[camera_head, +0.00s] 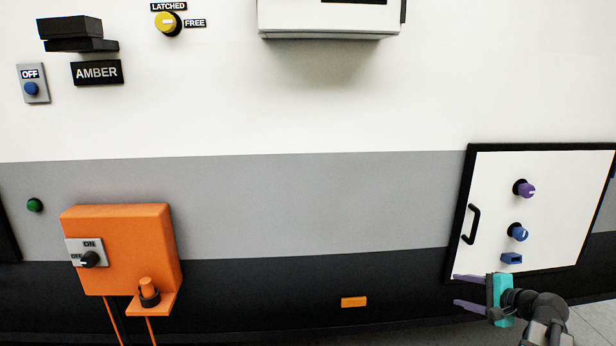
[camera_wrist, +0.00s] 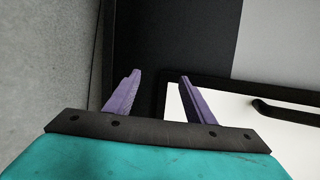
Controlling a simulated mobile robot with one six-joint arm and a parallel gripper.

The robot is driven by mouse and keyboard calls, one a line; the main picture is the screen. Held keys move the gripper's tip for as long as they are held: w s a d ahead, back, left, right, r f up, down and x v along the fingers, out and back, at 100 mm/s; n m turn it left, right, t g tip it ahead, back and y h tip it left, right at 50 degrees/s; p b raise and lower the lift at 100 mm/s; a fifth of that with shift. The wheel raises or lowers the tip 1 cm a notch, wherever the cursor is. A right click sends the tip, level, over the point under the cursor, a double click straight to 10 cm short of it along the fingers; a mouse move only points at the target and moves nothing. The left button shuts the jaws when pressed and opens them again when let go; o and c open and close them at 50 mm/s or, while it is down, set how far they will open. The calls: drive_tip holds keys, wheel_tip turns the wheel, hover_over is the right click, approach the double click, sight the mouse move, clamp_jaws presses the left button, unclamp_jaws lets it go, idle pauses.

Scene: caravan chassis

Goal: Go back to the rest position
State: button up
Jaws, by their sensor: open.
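My gripper (camera_head: 456,290) is at the lower right of the head view, with purple fingers and a teal body. Its fingers point left, in front of the lower edge of a white panel door (camera_head: 490,200) with a black frame. In the wrist view, my gripper (camera_wrist: 160,78) shows two purple fingers spread apart with nothing between them. The wrist view also shows part of the white door (camera_wrist: 235,112) and its black handle (camera_wrist: 285,108). I cannot tell how far the fingertips are from the wall.
The door carries a purple knob (camera_head: 525,188), a blue knob (camera_head: 517,232) and a black handle (camera_head: 471,224). An orange box (camera_head: 130,250) juts from the wall at left. A white box (camera_head: 330,18) hangs at top. The grey wall between them is clear.

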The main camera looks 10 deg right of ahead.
drive_tip(key=s+a+f+n+g+y, duration=0.1)
drive_tip(key=s+a+f+n+g, duration=0.15)
drive_tip(key=a+f, duration=0.7)
drive_tip(key=s+a+f+n+g, duration=0.15)
drive_tip(key=a+f+g, duration=0.25)
drive_tip(key=a+f, duration=0.55)
drive_tip(key=s+a+f+n+g+y, duration=0.1)
drive_tip(key=s+a+f+n+g, duration=0.15)
drive_tip(key=a+f, duration=0.65)
drive_tip(key=s+a+f+n+g+h, duration=0.1)
drive_tip(key=s+a+f+n+g, duration=0.25)
drive_tip(key=s+f, duration=0.3)
drive_tip(key=s+a+f+n+g, duration=0.2)
drive_tip(key=s+a+f, duration=0.2)
drive_tip(key=s+f, duration=0.3)
drive_tip(key=s+a+f+n+g+h, duration=0.1)
drive_tip(key=s+f+n+h, duration=0.1)
drive_tip(key=s, duration=0.4)
drive_tip(key=s+a+f+n+g+h, duration=0.2)
drive_tip(key=s+f+n, duration=0.1)
drive_tip(key=s+f, duration=0.2)
drive_tip(key=shift+s, duration=1.1)
